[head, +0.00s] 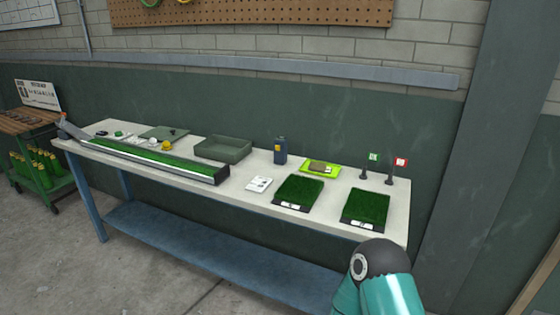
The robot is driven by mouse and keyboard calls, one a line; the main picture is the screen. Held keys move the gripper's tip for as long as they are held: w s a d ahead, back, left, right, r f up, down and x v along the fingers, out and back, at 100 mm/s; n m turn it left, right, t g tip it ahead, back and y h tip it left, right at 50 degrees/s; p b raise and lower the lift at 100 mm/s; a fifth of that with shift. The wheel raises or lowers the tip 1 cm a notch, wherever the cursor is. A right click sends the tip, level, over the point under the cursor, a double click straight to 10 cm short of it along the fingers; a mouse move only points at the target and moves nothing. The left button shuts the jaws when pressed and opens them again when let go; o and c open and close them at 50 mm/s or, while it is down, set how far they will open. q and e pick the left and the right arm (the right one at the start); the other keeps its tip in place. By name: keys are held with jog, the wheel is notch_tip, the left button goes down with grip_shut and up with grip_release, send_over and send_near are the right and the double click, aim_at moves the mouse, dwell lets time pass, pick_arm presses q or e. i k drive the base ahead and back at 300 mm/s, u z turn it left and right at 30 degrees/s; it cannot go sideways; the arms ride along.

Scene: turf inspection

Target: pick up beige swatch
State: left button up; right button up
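A small brownish-beige piece (319,167), which may be the beige swatch, lies on a lime-green tray (334,175) toward the back right of the workbench (240,193). It is too small to make out its texture. Neither gripper shows in the head view. A teal and dark grey link of one of my arms shows at the bottom right, in front of the bench's near right corner.
Two dark green turf samples (299,190) (366,206) lie in front of the lime tray. A blue-grey device (280,150) stands left of it, two small flags (374,157) (401,162) right. A grey-green open bin (222,149) and long turf ramp (150,160) occupy the left.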

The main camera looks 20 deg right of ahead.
aim_at(318, 167)
jog(key=u, duration=0.05)
jog(key=i, duration=0.85)
jog(key=z, duration=0.4)
